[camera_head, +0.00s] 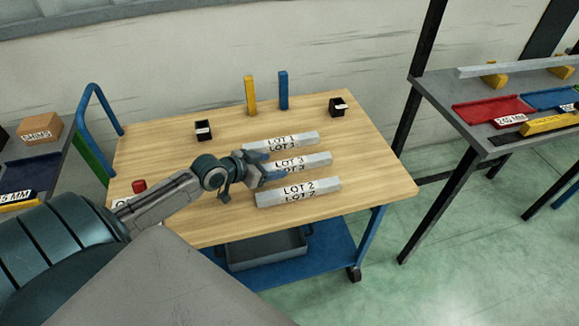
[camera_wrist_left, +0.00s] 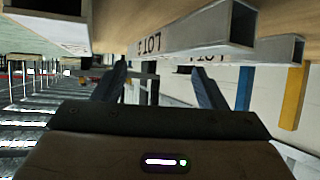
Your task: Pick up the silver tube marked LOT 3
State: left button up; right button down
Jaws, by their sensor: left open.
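The silver tube marked LOT 3 (camera_head: 312,160) is a square hollow bar lying on the wooden table top, between the LOT 1 tube (camera_head: 285,141) behind it and the LOT 2 tube (camera_head: 300,190) in front. My left gripper (camera_head: 266,176) is open at the left end of the LOT 3 tube and partly covers that end. I cannot tell whether it touches the tube. In the left wrist view, which looks upside down, the LOT 3 tube (camera_wrist_left: 195,36) lies above the open, empty fingers (camera_wrist_left: 165,85). My right gripper is not in view.
The table (camera_head: 375,165) also bears a yellow post (camera_head: 250,95), a blue post (camera_head: 283,90), two small black boxes (camera_head: 203,130) (camera_head: 338,107) and a red piece (camera_head: 139,186). The table's right end is clear.

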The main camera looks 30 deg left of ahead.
aim_at(289, 163)
pick_arm(q)
jog(key=shift+w+f, duration=0.2)
jog(key=shift+w, duration=0.1)
jog(key=shift+w+d, duration=0.2)
jog(key=shift+w, duration=0.05)
jog(key=shift+w+d, duration=0.2)
jog(key=shift+w, duration=0.1)
jog(key=p+x, duration=0.1)
jog(key=x, duration=0.2)
jog(key=shift+w+d, duration=0.1)
jog(key=shift+w+d+f, duration=0.15)
jog(key=shift+w+f, duration=0.1)
jog(key=shift+w, duration=0.1)
jog(key=shift+c, duration=0.7)
jog(key=shift+s, duration=0.1)
grip_shut()
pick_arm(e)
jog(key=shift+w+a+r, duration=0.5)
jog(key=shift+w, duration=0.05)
